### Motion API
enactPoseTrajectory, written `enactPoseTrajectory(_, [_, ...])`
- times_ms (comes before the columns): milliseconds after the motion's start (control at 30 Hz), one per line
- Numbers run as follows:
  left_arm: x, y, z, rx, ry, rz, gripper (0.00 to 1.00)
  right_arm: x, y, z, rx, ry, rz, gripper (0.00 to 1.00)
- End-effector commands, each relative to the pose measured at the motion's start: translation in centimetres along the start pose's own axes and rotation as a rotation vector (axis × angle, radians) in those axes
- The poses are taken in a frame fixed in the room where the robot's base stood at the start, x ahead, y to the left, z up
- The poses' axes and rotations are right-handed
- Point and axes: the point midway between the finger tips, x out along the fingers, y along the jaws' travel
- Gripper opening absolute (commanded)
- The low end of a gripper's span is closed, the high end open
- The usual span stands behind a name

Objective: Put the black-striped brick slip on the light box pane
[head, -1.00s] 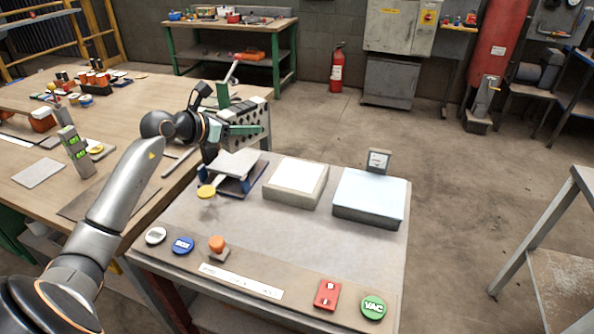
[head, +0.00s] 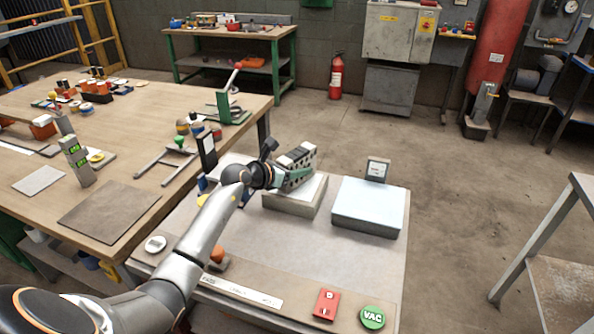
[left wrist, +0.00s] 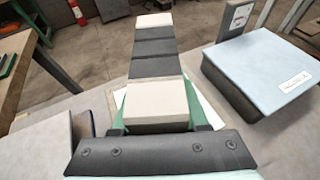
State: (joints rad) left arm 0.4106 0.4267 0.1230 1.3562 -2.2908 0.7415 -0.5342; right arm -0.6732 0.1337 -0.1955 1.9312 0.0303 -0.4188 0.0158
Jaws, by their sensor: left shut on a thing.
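My left gripper (head: 294,177) is shut on the black-striped brick slip (head: 298,158), a pale block with dark bands. In the left wrist view the slip (left wrist: 155,66) extends away from the green fingers, dark along its middle with a pale far end. In the head view it appears over a cream box with a white top pane (head: 310,190); a bit of that pane (left wrist: 209,108) shows beside the fingers. I cannot tell whether slip and pane touch. To the right stands a box with a pale blue top (head: 368,202). No label shows which is the light box.
A small display (head: 377,170) stands behind the pale blue box. A red switch (head: 326,304) and green VAC button (head: 372,317) are along the front edge. My left arm hides part of the bench. The wooden table (head: 130,165) at left holds tools.

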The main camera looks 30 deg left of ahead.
Motion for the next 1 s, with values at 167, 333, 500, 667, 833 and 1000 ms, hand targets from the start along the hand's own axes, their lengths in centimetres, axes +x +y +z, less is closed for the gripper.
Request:
enactPoseTrajectory(167, [0.12, 0.05, -0.23, 0.001, -0.005, 0.001, 0.00, 0.04, -0.18, -0.61, -0.001, 0.012, -0.004, 0.79])
enactPoseTrajectory(333, [0.15, 0.05, -0.33, 0.001, -0.004, 0.001, 0.00, 0.10, -0.21, -0.53, -0.001, 0.011, -0.005, 0.79])
enactPoseTrajectory(500, [0.23, 0.02, -0.62, 0.000, -0.002, 0.000, 0.54, 0.18, -0.23, -0.39, -0.001, 0.008, -0.006, 0.79])
enactPoseTrajectory(667, [0.23, 0.02, -0.62, 0.000, -0.001, 0.000, 0.72, 0.20, -0.24, -0.29, -0.001, 0.006, -0.006, 0.79])
enactPoseTrajectory(833, [0.22, 0.02, -0.61, 0.000, -0.001, 0.000, 0.73, 0.22, -0.23, -0.20, -0.001, 0.004, -0.006, 0.79])
enactPoseTrajectory(1000, [0.01, 0.03, -0.23, 0.001, -0.001, 0.000, 0.73, 0.05, -0.21, -0.31, -0.001, 0.002, -0.005, 0.79])
